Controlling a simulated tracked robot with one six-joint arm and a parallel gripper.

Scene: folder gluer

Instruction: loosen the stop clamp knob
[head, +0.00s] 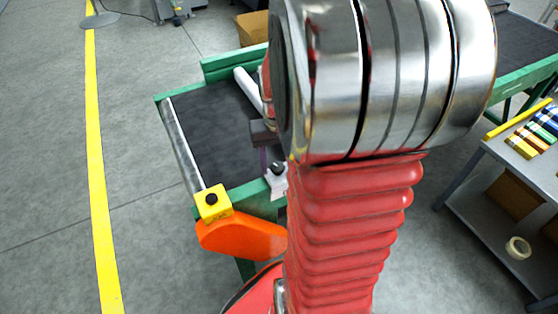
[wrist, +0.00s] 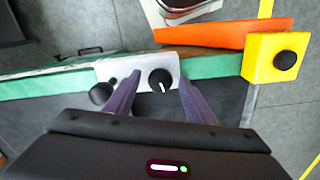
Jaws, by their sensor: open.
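A round black knob (wrist: 160,80) with a white pointer line sits on a pale bracket (wrist: 140,69) on the green conveyor rail. It appears to be the stop clamp knob. In the head view the knob (head: 277,168) shows on its pale bracket beside my arm. My gripper (wrist: 159,77) is open, with one purple finger on each side of the knob. I cannot tell whether either finger touches it. A second black knob (wrist: 101,93) lies left of the left finger. In the head view my arm hides most of the gripper.
A yellow box (head: 215,205) with a black button stands at the conveyor corner, beside an orange guard (head: 240,238). The dark belt (head: 208,130) has a metal rod (head: 185,145) along its left edge. A grey cart (head: 505,160) stands right.

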